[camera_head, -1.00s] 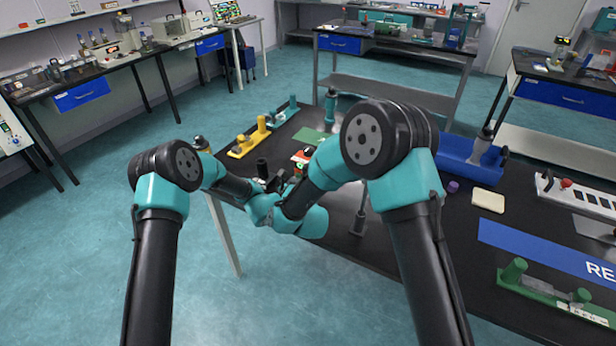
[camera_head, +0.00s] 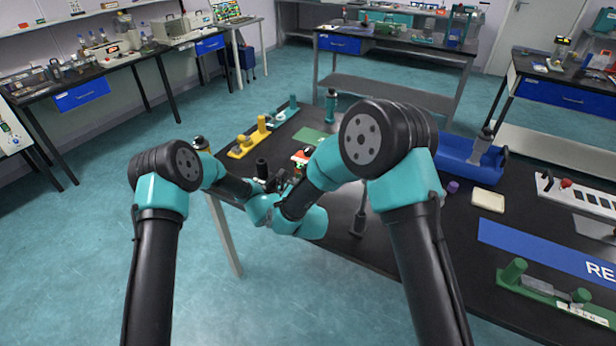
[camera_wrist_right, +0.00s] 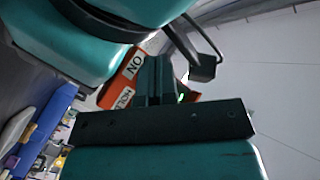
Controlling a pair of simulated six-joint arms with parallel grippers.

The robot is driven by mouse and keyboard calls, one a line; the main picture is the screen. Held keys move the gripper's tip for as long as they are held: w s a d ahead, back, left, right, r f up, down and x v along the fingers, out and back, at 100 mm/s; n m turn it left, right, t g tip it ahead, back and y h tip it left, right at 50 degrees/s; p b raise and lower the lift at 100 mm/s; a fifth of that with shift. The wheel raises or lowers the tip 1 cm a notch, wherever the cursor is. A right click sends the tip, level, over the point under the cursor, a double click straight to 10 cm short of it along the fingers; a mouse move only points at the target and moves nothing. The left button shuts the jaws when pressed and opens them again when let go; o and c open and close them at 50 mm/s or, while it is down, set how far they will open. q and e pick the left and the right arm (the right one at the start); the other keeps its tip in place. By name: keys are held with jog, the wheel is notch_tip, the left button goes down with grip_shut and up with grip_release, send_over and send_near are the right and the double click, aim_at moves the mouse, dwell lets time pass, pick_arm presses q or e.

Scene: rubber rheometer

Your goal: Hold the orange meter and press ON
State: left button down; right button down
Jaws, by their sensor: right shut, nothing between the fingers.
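The orange meter (camera_head: 301,157) shows as a small patch behind my right forearm in the head view, mostly hidden. In the right wrist view the orange meter (camera_wrist_right: 122,84) is tilted, with the words ON and HOLD on its face. My right gripper (camera_wrist_right: 155,72) is shut, with its dark fingertips in front of the meter's face and nothing between them. I cannot tell whether they touch it. My left gripper (camera_head: 272,183) is close to the meter and largely hidden by my arms; its jaws cannot be made out.
A yellow fixture (camera_head: 243,150) and a green mat (camera_head: 310,137) lie farther back on the black table (camera_head: 400,240). To the right are a blue bin (camera_head: 455,160), a cream block (camera_head: 488,201), a blue labelled strip (camera_head: 530,246) and a green fixture (camera_head: 540,292).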

jog(key=shift+s+a, duration=0.15)
jog(key=shift+s, duration=0.1)
jog(key=s+a, duration=0.3)
jog(key=s, duration=0.2)
jog(key=shift+s, duration=0.15)
dwell(0.6)
pick_arm(q)
jog(key=c, duration=0.6)
grip_release()
jog(key=v, duration=1.2)
